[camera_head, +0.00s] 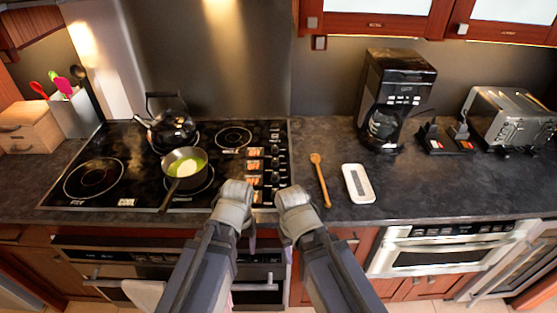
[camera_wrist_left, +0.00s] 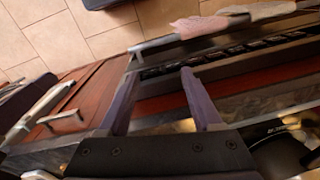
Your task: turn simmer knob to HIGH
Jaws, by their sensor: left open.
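The black cooktop (camera_head: 140,140) has a column of dark knobs (camera_head: 275,160) along its right side, beside small lit panels (camera_head: 255,166). I cannot tell which knob is the simmer knob, or read its setting. My left gripper (camera_head: 250,238) points down at the counter's front edge, below the knob column. In the left wrist view its two purple fingers (camera_wrist_left: 158,73) are apart with nothing between them. My right arm's wrist (camera_head: 294,198) is just right of the cooktop's front corner; its fingers are hidden.
A pan (camera_head: 183,166) with yellow-green contents and a kettle (camera_head: 172,127) stand on the cooktop. A wooden spoon (camera_head: 320,178) and a white dish (camera_head: 357,183) lie to the right. A coffee maker (camera_head: 397,92) and toaster (camera_head: 512,118) stand farther right. An oven handle (camera_wrist_left: 190,36) runs below the counter.

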